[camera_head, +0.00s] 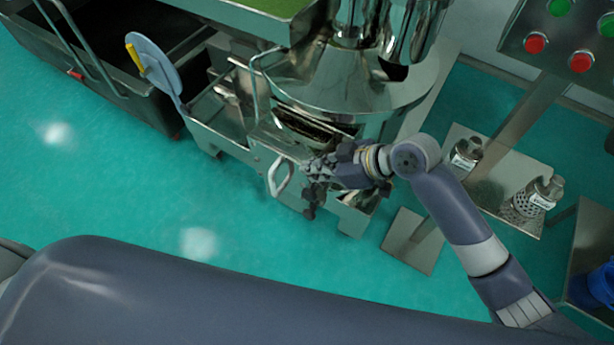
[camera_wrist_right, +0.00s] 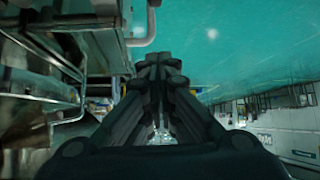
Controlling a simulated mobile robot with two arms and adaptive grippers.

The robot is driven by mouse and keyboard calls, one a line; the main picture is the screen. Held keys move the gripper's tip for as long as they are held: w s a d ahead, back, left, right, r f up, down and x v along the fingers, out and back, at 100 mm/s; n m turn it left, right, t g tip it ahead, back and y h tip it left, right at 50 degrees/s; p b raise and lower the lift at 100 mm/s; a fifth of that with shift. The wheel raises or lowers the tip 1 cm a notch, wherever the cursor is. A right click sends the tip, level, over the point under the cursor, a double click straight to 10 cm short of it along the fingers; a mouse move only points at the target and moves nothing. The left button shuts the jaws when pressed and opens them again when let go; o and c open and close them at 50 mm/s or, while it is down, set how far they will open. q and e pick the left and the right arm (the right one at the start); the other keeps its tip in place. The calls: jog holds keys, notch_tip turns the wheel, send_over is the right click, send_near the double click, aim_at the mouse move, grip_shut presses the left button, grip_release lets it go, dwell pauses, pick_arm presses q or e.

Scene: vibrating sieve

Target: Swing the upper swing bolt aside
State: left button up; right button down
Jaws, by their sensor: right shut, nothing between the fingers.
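The steel sieve machine (camera_head: 345,80) stands at the upper middle of the head view. A front housing with a light loop handle (camera_head: 280,178) is at its lower front. My right gripper (camera_head: 318,168) is at this front, just right of the handle. In the wrist view its fingers (camera_wrist_right: 160,62) are together with nothing between them. A dark knob-like part (camera_head: 309,213) shows just below the gripper; I cannot tell whether it belongs to a swing bolt. The upper swing bolt cannot be made out clearly, and the gripper covers part of the front. My left gripper is out of view.
A round grey disc with a yellow handle (camera_head: 153,66) stands open at the left. A panel with red and green buttons (camera_head: 565,35) is at the upper right. Steel plates with metal fittings (camera_head: 535,197) lie at the right. Green floor in front is clear.

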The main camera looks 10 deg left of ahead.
jog(key=x, duration=1)
jog(key=d, duration=0.1)
jog(key=d+f+p, duration=0.1)
jog(key=d, duration=0.2)
jog(key=shift+s+f, duration=0.2)
jog(key=shift+s, duration=0.15)
jog(key=shift+a, duration=0.1)
